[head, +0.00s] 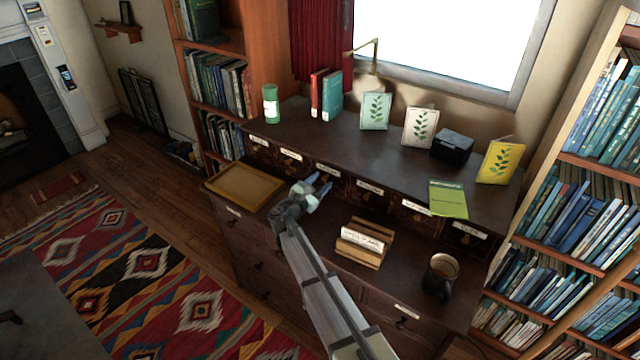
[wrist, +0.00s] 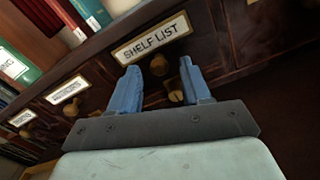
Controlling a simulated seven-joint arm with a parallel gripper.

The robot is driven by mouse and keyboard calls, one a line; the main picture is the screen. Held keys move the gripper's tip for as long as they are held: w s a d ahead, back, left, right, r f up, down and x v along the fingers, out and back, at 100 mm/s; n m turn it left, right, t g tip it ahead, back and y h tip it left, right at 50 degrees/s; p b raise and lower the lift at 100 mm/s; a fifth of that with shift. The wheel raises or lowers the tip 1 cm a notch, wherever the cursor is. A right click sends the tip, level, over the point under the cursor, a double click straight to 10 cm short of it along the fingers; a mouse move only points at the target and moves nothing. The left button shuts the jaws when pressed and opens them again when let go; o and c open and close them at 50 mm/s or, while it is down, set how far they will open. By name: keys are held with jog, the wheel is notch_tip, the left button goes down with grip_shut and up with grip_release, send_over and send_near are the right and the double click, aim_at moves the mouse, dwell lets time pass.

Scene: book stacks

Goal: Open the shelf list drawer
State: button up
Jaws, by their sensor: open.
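The shelf list drawer (wrist: 207,55) is in the row of small dark wooden drawers under the cabinet top, and its front looks flush with the row. Its white "SHELF LIST" label (wrist: 152,38) is readable in the wrist view. A round brass knob (wrist: 158,65) sits below the label, with another brass piece (wrist: 176,97) lower down. My gripper (wrist: 160,78) is open, its blue fingers pointing at the drawer front on either side of the knob in the picture. I cannot tell whether they touch it. In the head view my gripper (head: 318,186) is at the drawer row and hides part of it.
A wooden tray (head: 245,186) lies left of my gripper. A card holder (head: 363,243) and a dark mug (head: 440,275) stand to the right on the lower ledge. A green booklet (head: 448,199) overhangs the drawers at right. Cards and books stand on top.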

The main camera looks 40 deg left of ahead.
jog(key=shift+w, duration=0.15)
grip_shut()
dwell(0.4)
